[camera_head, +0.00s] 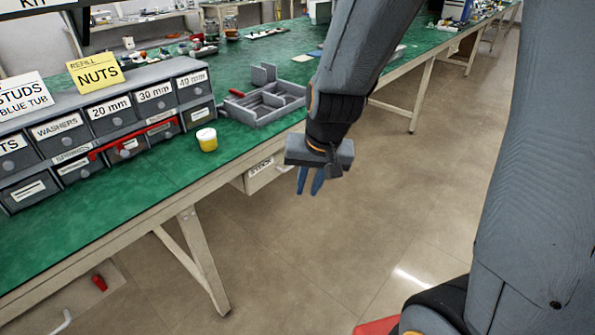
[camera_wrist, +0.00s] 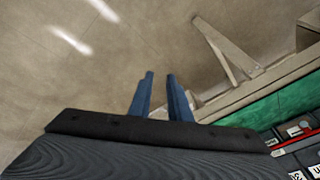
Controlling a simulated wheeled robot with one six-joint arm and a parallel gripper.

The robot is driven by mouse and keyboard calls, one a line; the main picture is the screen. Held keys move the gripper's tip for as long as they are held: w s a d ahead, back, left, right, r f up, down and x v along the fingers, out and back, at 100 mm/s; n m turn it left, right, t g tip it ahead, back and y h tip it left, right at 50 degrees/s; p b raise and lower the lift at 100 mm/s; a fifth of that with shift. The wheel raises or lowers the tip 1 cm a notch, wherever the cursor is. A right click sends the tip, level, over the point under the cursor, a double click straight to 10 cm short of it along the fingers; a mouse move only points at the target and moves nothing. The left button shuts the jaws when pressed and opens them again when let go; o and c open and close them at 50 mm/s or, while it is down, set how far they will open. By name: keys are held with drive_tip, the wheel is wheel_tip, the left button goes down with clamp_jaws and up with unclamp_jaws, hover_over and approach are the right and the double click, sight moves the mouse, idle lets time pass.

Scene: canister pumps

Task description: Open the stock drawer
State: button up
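The stock drawer (camera_head: 262,172) is a pale box front labelled STOCK under the front edge of the green-topped bench (camera_head: 150,178). It looks shut, though my gripper and arm hide its right part. My gripper (camera_head: 309,190) hangs in front of the bench edge, to the right of the drawer label, with its blue fingers pointing down. In the wrist view the two blue fingers (camera_wrist: 160,92) stand a little apart with nothing between them. The drawer cannot be made out in the wrist view.
Labelled small-parts drawers (camera_head: 110,115) stand on the bench at left, with a yellow NUTS sign (camera_head: 95,73) on top. A yellow-and-white tub (camera_head: 207,139) and a grey divided tray (camera_head: 265,103) stand near the front edge.

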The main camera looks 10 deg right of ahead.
drive_tip(key=w+a+f+m+t+h+b, duration=0.15)
drive_tip(key=w+f+m+t+b, duration=0.3)
drive_tip(key=w, duration=0.65)
drive_tip(key=w+a+f+m+t+h+b, duration=0.1)
drive_tip(key=w+a+f+m+t+b, duration=0.15)
drive_tip(key=w+f+b, duration=0.65)
drive_tip(key=m+t+h+b, duration=0.3)
drive_tip(key=m+h+b, duration=0.4)
drive_tip(key=m+b, duration=0.15)
approach(290, 168)
drive_tip(key=p+x, duration=0.1)
drive_tip(key=x, duration=0.3)
drive_tip(key=shift+w+a, duration=0.15)
drive_tip(key=shift+w+d+m, duration=0.15)
drive_tip(key=shift+d+m, duration=0.1)
drive_tip(key=b+x, duration=0.2)
drive_tip(key=x, duration=0.5)
drive_tip(key=shift+w+d+f, duration=0.1)
drive_tip(key=shift+d, duration=0.1)
clamp_jaws()
